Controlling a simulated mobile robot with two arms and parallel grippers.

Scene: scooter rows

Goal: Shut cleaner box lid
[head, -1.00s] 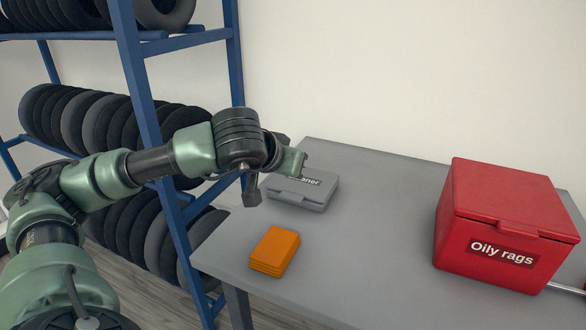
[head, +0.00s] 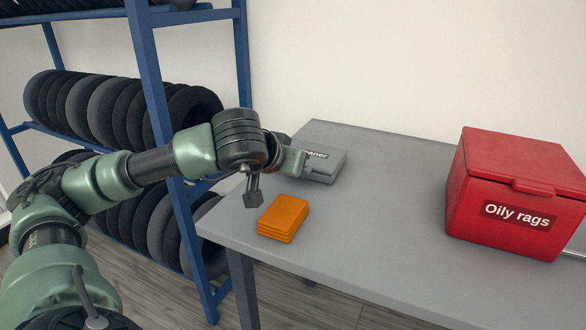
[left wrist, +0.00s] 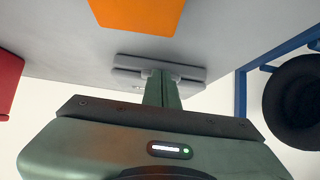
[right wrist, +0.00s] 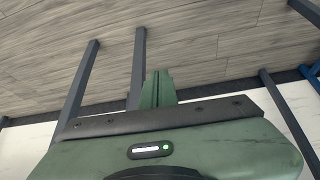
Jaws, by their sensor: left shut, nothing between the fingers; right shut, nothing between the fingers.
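The grey cleaner box (head: 325,168) stands on the table behind the orange stack, its label partly hidden by my left gripper (head: 303,162). Its lid looks down flat on the body, but I cannot tell whether it is fully shut. In the left wrist view the box (left wrist: 190,73) lies just beyond my left fingertips (left wrist: 162,76), which are shut and empty. They overlap the box in the picture; contact cannot be told. My right gripper (right wrist: 157,74) is shut and empty, over the floor in the right wrist view; it is outside the head view.
An orange stack (head: 284,218) lies near the front left of the table (head: 385,220). A red "Oily rags" box (head: 515,195) stands at the right. A blue rack (head: 150,90) with tires is at the left. The middle of the table is clear.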

